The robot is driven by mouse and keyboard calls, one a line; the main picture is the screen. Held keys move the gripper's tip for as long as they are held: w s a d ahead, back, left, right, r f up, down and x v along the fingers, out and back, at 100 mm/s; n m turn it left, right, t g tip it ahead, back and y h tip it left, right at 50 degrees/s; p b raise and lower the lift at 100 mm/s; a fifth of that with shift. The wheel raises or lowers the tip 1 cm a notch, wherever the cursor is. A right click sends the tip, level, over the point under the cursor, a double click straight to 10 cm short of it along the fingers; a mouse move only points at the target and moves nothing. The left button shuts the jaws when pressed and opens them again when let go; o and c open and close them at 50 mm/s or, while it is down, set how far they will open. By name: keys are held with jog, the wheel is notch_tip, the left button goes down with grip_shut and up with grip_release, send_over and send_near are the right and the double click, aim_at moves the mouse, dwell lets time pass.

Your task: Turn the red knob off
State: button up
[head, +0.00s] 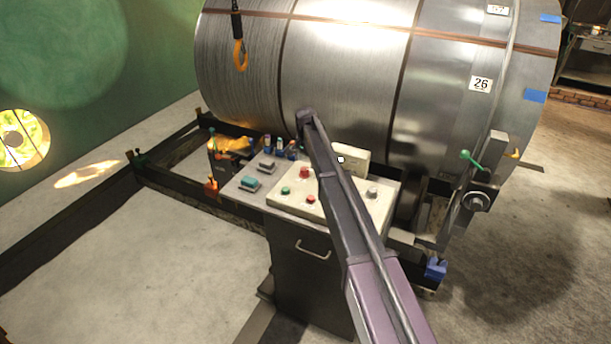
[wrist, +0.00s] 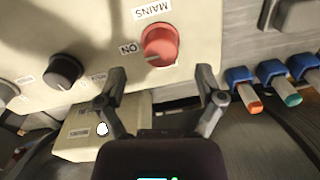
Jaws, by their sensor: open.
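The red knob (wrist: 160,44) sits on a cream panel in the wrist view, with an upside-down MAINS label above it and an ON label at its left. Nothing shows between the fingers. In the head view a red control (head: 304,172) shows on the panel at the left of my arm; my gripper cannot be made out there.
A black knob (wrist: 63,70) is left of the red knob. Blue-topped tools (wrist: 240,76) stand at the right. A cream box (wrist: 83,135) lies below the panel. A large metal coil (head: 345,70) stands behind the console (head: 310,270). Open floor lies at the front left.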

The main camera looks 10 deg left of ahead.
aim_at(305, 169)
jog(key=shift+f+b, duration=1.95)
jog(key=shift+f, duration=0.25)
jog(key=c, duration=1.1)
